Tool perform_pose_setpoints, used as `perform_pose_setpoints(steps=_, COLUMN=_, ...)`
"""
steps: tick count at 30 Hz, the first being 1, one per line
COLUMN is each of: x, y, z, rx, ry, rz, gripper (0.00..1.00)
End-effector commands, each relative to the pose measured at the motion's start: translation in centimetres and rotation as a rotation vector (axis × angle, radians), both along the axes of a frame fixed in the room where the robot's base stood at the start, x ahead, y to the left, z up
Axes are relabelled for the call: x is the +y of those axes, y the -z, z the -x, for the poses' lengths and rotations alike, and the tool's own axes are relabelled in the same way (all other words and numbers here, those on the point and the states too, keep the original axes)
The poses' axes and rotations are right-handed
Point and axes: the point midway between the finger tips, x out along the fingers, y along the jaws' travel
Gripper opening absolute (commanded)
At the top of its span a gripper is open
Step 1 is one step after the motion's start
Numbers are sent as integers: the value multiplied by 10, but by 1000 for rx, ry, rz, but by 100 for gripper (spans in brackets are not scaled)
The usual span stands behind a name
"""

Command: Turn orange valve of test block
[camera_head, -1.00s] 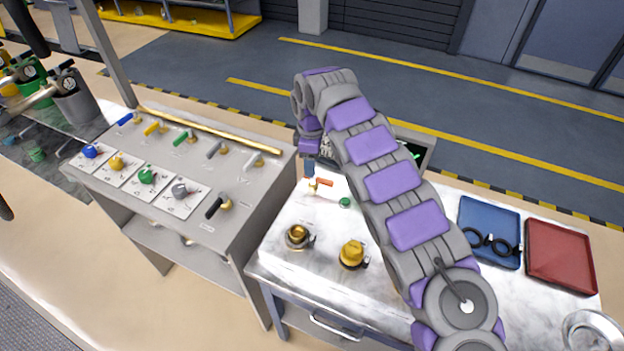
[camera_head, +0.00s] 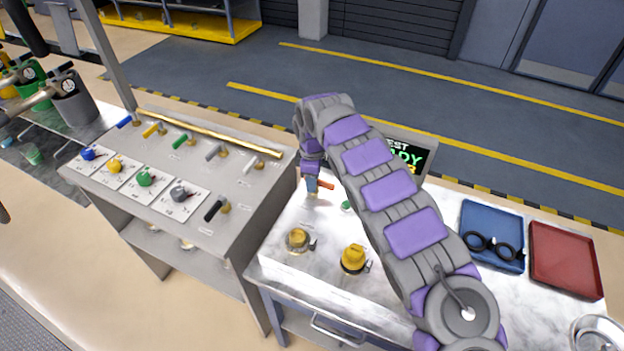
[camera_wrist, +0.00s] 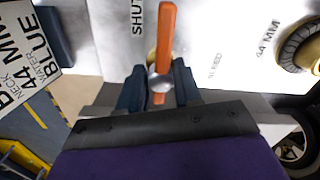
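The orange valve handle (camera_wrist: 166,40) is a flat orange lever on a round metal hub, mounted on the white marbled test block. In the wrist view it points up, with its lower end between my fingers. My gripper (camera_wrist: 158,92) has its two dark fingers on either side of the hub, apart from each other; contact with the valve is unclear. In the head view the orange handle (camera_head: 322,185) pokes out to the right of my gripper (camera_head: 312,183), which points down over it. My wrist hides part of the valve there.
On the same top stand a green button (camera_head: 346,205), a brass neck (camera_head: 298,239) and a yellow cap (camera_head: 353,257). A screen (camera_head: 408,158) stands behind my arm. Blue (camera_head: 490,215) and red (camera_head: 563,262) trays lie right. A grey valve panel (camera_head: 240,190) stands left.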

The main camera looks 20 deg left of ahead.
Motion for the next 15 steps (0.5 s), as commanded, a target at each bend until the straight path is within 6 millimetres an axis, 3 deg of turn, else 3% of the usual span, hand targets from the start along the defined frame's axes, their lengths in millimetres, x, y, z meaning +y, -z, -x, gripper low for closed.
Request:
perform_pose_setpoints(steps=10, x=-1, y=-1, z=-1, rx=-1, ry=1, rz=0, gripper=0)
perform_pose_setpoints(steps=15, x=-1, y=-1, z=-1, rx=-1, ry=6, rz=1, gripper=0)
